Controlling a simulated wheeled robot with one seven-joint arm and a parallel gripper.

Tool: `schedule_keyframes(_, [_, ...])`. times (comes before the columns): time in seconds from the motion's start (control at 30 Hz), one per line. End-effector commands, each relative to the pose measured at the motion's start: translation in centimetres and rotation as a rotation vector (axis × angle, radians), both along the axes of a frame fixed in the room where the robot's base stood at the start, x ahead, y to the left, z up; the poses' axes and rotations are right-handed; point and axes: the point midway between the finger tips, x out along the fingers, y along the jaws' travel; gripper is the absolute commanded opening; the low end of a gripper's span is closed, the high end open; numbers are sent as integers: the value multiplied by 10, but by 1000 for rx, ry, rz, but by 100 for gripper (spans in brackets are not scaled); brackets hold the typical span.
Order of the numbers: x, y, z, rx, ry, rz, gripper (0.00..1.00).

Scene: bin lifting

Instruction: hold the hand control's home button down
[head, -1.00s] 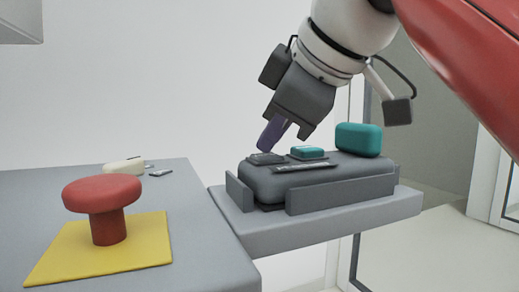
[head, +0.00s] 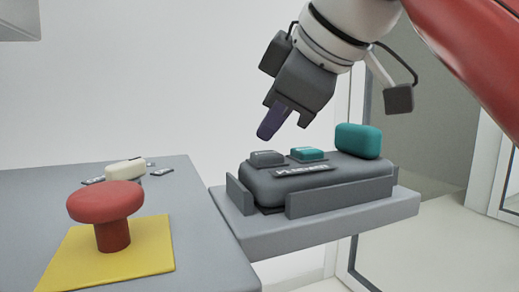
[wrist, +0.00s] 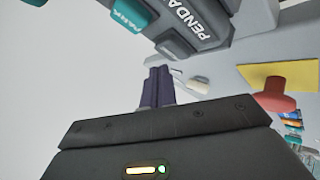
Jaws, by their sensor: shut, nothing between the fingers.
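The hand control (head: 335,172) is a dark grey pendant lying in a holder on a grey shelf. On its top are a small grey button (head: 267,158), a teal button (head: 307,154) and a larger teal block (head: 358,140). The grey button's label is too small to read, so I cannot tell for certain which button is home. My gripper (head: 268,134) is shut and empty, its purple fingertips just above the grey button with a gap between. In the wrist view, the fingers (wrist: 157,88) point toward the pendant's end, beside the grey button (wrist: 174,47).
A red mushroom button (head: 105,205) stands on a yellow plate (head: 60,258) on the grey table at left. A cream-coloured block (head: 125,168) and small labels lie behind it. Low grey holder walls (head: 340,197) flank the pendant. Space above the table is clear.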

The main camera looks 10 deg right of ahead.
Motion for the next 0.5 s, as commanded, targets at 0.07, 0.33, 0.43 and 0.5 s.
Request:
schedule_keyframes(0.07, [0, 0, 6, 0, 0, 0, 0])
schedule_keyframes(0.33, [1, 0, 32, 0, -1, -2, 0])
schedule_keyframes(0.43, [1, 0, 40, 0, -1, -2, 0])
schedule_keyframes(0.5, [1, 0, 45, 0, -1, -1, 0])
